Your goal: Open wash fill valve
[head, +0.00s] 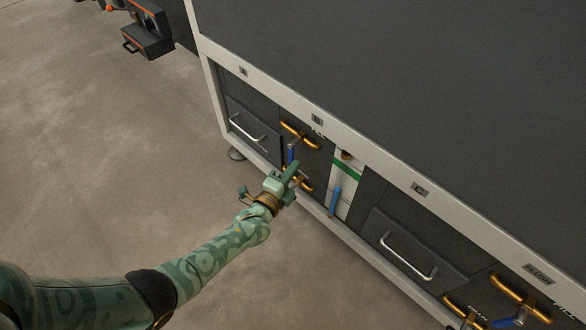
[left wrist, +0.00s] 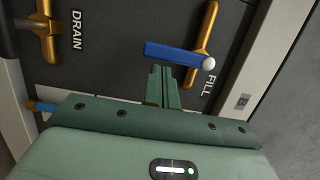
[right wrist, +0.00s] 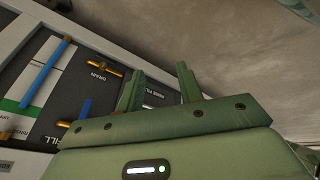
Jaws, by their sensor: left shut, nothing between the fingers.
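A fill valve has a gold pipe (head: 300,135) and a blue lever (head: 291,153) on the washer's dark panel under label B. In the left wrist view the blue lever (left wrist: 172,53) lies across the gold pipe (left wrist: 203,35), beside the word FILL. My left gripper (head: 293,170) is shut and empty, just below the lever in the head view. Its fingertips in the left wrist view (left wrist: 163,70) are close beside the lever; I cannot tell whether they touch. My right gripper (right wrist: 158,80) is open and empty, seen only in its wrist view.
A drain valve (left wrist: 48,30) sits beside the fill valve. A white panel with a blue handle (head: 334,202) is to the right, then a drawer handle (head: 405,258). Another fill valve (head: 520,297) is at lower right. Open concrete floor (head: 110,150) lies left.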

